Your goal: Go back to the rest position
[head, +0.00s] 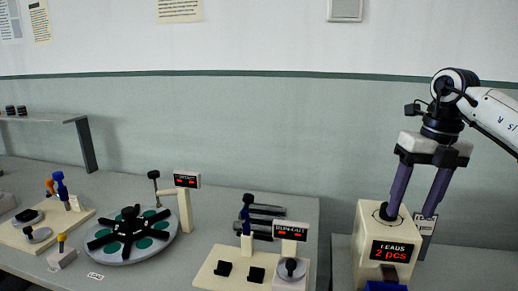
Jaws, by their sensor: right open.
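My right gripper (412,208) hangs from the white arm that comes in from the right. Its two long purple fingers point down and stand wide apart, with nothing seen between them. The fingers are at the top of the cream box (369,250), whose display reads "LEADS 2 pcs". The left finger's tip overlaps the box's top in the picture and the right one passes beside its right edge. I cannot tell whether they touch the box. My left gripper is not in view.
A round indexing table with black arms and green pads (102,246) stands left of centre. A cream station with a small display (290,231) is at the middle. Another cream board (17,236) lies far left. A shelf (40,118) stands behind.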

